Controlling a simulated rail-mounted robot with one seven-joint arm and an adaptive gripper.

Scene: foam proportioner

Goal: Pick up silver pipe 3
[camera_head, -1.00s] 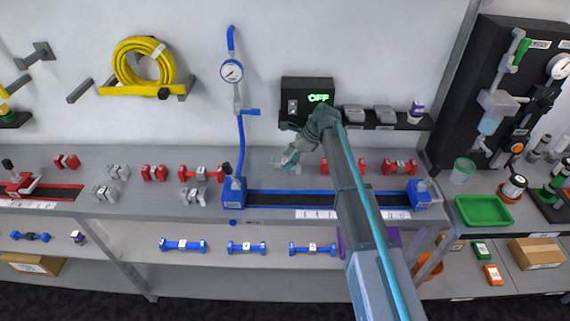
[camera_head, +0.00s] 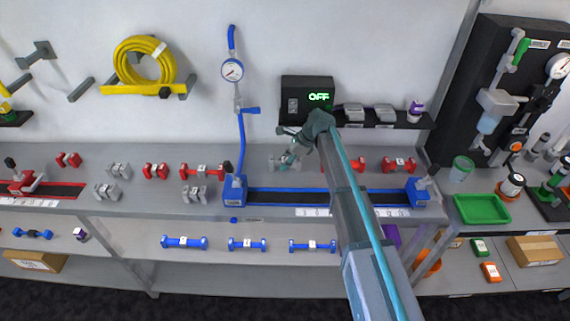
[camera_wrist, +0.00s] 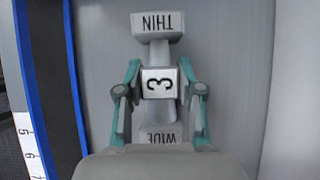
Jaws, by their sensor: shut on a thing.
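Silver pipe 3 (camera_wrist: 159,82) is centred in the wrist view. Its label reads 3, with a THIN end (camera_wrist: 158,24) at the top and a WIDE end at the bottom, partly covered by my gripper's body. My gripper (camera_wrist: 159,68) has one teal-and-grey finger on each side of the pipe's middle and is shut on it. In the head view my gripper (camera_head: 290,158) is over the bench's back half, with the silver pipe (camera_head: 277,164) partly hidden behind it. I cannot tell whether the pipe is touching the bench.
A blue-edged track (camera_head: 290,197) with blue end blocks runs in front of my gripper. Red pipes (camera_head: 399,165) lie to the right, and other silver pipes (camera_head: 194,194) to the left. A blue hose with a gauge (camera_head: 232,70) and a black box reading OFF (camera_head: 307,97) are behind.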

